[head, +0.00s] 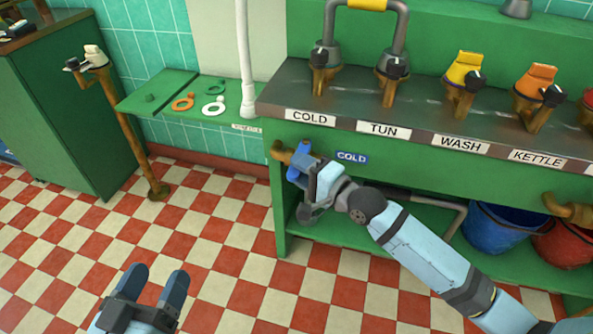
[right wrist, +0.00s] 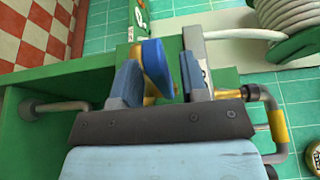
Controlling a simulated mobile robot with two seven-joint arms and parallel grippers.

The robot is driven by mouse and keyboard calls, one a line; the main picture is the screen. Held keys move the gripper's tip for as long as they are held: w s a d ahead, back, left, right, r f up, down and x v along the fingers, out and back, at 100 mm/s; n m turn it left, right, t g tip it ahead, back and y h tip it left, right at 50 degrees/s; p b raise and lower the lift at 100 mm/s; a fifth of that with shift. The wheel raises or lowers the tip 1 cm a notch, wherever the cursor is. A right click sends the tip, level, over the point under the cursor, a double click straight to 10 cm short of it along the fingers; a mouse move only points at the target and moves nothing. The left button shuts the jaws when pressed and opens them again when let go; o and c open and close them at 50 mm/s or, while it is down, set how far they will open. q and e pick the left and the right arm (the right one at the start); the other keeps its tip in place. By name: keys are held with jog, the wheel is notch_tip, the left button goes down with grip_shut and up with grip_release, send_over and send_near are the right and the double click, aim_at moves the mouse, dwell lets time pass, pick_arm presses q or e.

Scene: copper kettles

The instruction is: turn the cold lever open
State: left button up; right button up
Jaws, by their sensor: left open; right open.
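The blue cold lever (head: 301,160) is on a brass tap (head: 284,153) at the left front of the green counter, beside the blue COLD plate (head: 352,157). My right gripper (head: 304,186) is at the lever and partly covers it. In the right wrist view the lever (right wrist: 156,62) stands between the two open fingers of my right gripper (right wrist: 161,80). I cannot tell whether a finger touches it. My left gripper (head: 156,282) is open and empty over the floor at the lower left.
The counter top (head: 280,94) overhangs above the lever, with labelled taps on it. A blue bucket (head: 493,232) and a red bucket (head: 563,246) stand beneath. A brass standpipe (head: 128,130) stands at the left. The checkered floor between is clear.

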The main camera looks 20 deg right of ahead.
jog(key=shift+w+a, duration=0.35)
jog(key=shift+w, duration=0.15)
grip_shut()
